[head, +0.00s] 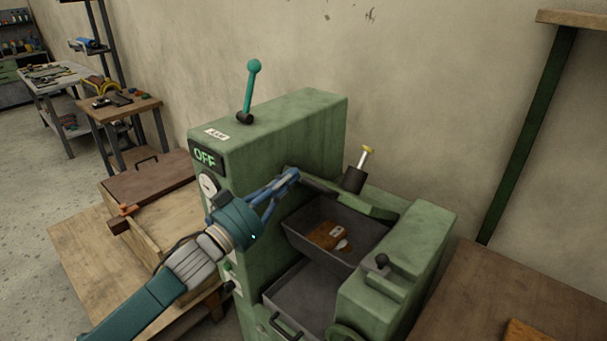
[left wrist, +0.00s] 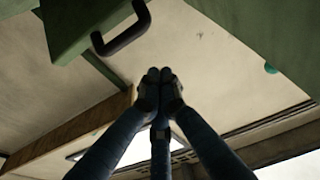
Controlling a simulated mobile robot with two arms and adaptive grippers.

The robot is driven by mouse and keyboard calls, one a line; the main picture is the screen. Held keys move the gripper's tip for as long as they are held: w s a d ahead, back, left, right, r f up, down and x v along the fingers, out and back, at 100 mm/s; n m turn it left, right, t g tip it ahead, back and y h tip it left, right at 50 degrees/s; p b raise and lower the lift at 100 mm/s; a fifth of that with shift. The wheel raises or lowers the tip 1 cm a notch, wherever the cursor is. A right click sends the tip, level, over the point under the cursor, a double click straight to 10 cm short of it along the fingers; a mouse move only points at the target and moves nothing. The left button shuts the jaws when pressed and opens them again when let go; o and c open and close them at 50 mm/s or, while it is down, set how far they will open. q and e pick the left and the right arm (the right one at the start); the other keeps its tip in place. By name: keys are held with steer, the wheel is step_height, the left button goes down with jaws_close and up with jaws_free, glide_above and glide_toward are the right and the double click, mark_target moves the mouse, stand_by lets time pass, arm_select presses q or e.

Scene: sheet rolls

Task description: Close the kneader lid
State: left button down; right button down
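The green kneader (head: 325,115) stands in the middle of the head view, with an "OFF" display on its left end. Its lid (head: 372,207) shows as a green panel raised over the back of the dark trough (head: 310,245), so the trough is open. A brown piece with a pale patch (head: 328,235) lies inside. My left gripper (head: 292,174) is at the lid's left end; contact is unclear. In the left wrist view its fingertips (left wrist: 160,82) meet with nothing seen between them. A dark handle (left wrist: 122,32) on a green panel is above left, apart from the fingers. My right gripper is not in view.
A teal-knobbed lever (head: 251,88) rises from the kneader's top. A yellow-topped plunger (head: 362,165) stands behind the trough. A wooden box (head: 165,210) sits at left, and a wooden table (head: 500,300) at right. The wall is close behind.

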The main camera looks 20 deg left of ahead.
mark_target(307, 180)
arm_select(q)
steer(key=p+x, duration=0.2)
steer(key=x, duration=0.4)
steer(key=shift+w+d+r, duration=0.1)
steer(key=shift+w+r, duration=0.05)
steer(key=shift+w, duration=0.15)
steer(key=shift+w+d, duration=0.15)
steer(key=shift+w, duration=0.15)
steer(key=f, duration=0.1)
steer(key=s+f, duration=0.1)
steer(key=f+p, duration=0.1)
steer(key=f, duration=0.1)
steer(key=shift+s+a, duration=0.35)
steer(key=shift+s, duration=0.05)
